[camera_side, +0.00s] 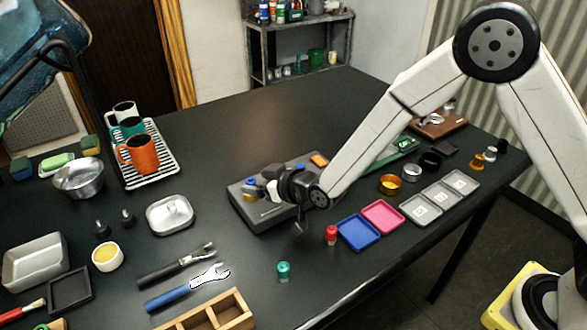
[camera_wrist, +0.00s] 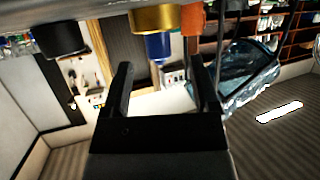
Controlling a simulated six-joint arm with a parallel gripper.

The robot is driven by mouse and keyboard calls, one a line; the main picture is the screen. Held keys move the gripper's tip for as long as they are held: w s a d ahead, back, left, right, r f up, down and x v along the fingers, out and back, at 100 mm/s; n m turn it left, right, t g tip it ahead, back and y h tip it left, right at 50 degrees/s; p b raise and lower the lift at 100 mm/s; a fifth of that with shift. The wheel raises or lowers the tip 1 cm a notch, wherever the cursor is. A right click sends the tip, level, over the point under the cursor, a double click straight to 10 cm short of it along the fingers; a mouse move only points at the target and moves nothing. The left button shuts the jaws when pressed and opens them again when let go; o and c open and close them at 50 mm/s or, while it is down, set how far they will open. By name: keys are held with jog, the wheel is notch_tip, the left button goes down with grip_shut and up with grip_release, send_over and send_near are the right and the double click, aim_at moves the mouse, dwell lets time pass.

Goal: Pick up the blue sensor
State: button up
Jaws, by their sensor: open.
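The blue sensor (camera_side: 250,183) stands on a gold ring (camera_side: 250,197) at the left end of a grey brewer unit (camera_side: 262,217) in the side view. In the wrist view the blue sensor (camera_wrist: 158,47) shows below the gold ring (camera_wrist: 153,19), between my fingers in the picture and beyond their tips. My gripper (camera_side: 272,187) is low over the unit, just right of the sensor, and points left. In the wrist view my gripper (camera_wrist: 160,75) is open with nothing held. Contact with the sensor is not visible.
An orange part (camera_side: 319,160) sits at the unit's far right. A blue tray (camera_side: 358,233), pink tray (camera_side: 382,216) and several grey trays (camera_side: 420,210) lie to the right.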

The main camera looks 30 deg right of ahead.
aim_at(252, 181)
jog(key=shift+x, duration=1.55)
grip_shut()
